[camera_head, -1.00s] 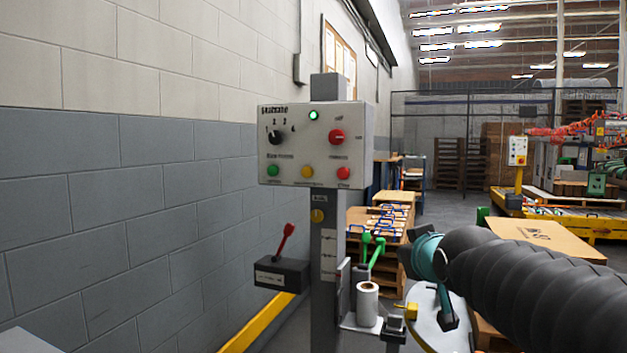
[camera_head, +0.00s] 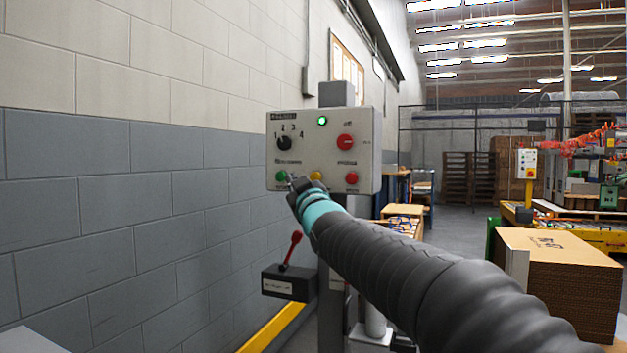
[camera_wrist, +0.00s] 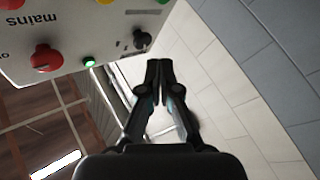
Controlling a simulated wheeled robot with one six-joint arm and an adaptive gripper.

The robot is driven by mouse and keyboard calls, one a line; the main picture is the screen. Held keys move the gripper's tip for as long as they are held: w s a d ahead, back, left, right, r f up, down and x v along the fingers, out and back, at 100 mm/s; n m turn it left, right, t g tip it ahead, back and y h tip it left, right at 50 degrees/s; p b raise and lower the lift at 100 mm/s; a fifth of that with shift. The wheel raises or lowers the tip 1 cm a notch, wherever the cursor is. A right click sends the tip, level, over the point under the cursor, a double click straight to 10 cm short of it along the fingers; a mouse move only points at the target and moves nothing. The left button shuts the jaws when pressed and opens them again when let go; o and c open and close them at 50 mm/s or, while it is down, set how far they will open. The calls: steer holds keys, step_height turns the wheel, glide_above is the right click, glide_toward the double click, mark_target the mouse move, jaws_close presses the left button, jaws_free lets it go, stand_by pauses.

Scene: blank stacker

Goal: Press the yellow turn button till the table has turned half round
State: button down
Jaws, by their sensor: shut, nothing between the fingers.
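The grey control panel (camera_head: 365,123) stands on a post by the wall. A yellow button (camera_head: 316,176) sits in its bottom row, between a green button (camera_head: 281,175) and a red button (camera_head: 352,178); its label is not readable. My gripper (camera_head: 292,180) is shut and empty, in front of the panel's lower left, its tips overlapping the space between green and yellow. Contact cannot be told. In the wrist view my gripper (camera_wrist: 158,66) shows beside the panel (camera_wrist: 75,28), near the black selector (camera_wrist: 141,39). A sliver of yellow (camera_wrist: 105,1) shows at the top edge there.
A red-handled lever box (camera_head: 288,282) is below the panel. The block wall (camera_head: 120,220) runs along the left. A tall cardboard stack (camera_head: 570,280) stands at the right. The green lamp (camera_head: 322,120) is lit. My arm hides much of the post.

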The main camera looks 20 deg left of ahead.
steer(key=w+p, duration=0.7)
steer(key=w, duration=0.1)
steer(key=shift+w+d, duration=0.35)
steer(key=shift+w, duration=0.05)
steer(key=shift+w, duration=0.15)
stand_by(1.2)
steer(key=shift+w, duration=0.3)
